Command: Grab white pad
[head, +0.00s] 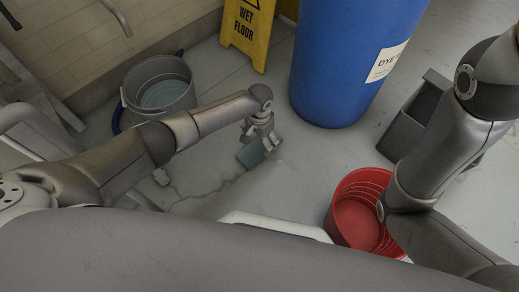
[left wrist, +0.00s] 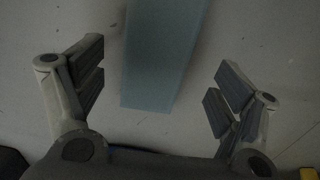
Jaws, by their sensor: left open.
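A flat, pale blue-grey pad (head: 249,157) is at the left gripper's fingers, over the grey floor. It is the only pad I can make out, and it looks bluish rather than white. My left gripper (head: 262,142) points down at it from above. In the left wrist view the pad (left wrist: 163,50) runs from the top edge down between the two open fingers (left wrist: 160,78). I cannot tell how far below the fingertips the pad is. My right arm shows at the right, but its gripper is not in view.
A grey bucket (head: 159,91) stands left of the gripper. A yellow wet floor sign (head: 248,32) and a blue dye drum (head: 345,70) stand behind. A red tub (head: 357,218) and a grey bin (head: 408,125) are at the right. Floor around the pad is clear.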

